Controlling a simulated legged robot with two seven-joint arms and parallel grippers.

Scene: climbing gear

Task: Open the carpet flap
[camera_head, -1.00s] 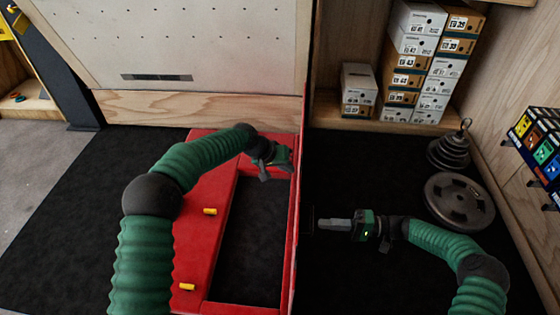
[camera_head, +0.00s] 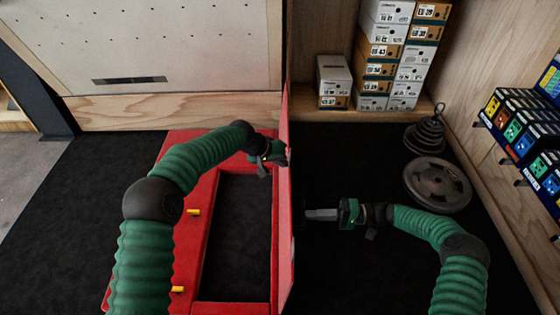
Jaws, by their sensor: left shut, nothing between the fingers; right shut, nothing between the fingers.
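The carpet flap (camera_head: 286,190) stands upright, seen nearly edge-on, red on its left face and dark on the side to the right. It rises along the right edge of the red padded frame (camera_head: 183,245), which surrounds a dark rectangular opening (camera_head: 238,235). My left gripper (camera_head: 283,154) is shut and empty at the flap's red face, near its far part; I cannot tell if it touches. My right gripper (camera_head: 308,215) is shut and empty on the other side, its tips close to the flap's dark face.
Yellow pegs (camera_head: 193,212) stick out of the red frame. Weight plates (camera_head: 437,185) lie on the dark floor at right, with a smaller stack (camera_head: 425,135) behind. Shoe boxes (camera_head: 385,60) stand at the back. A shelf of coloured boxes (camera_head: 525,130) juts from the right wall.

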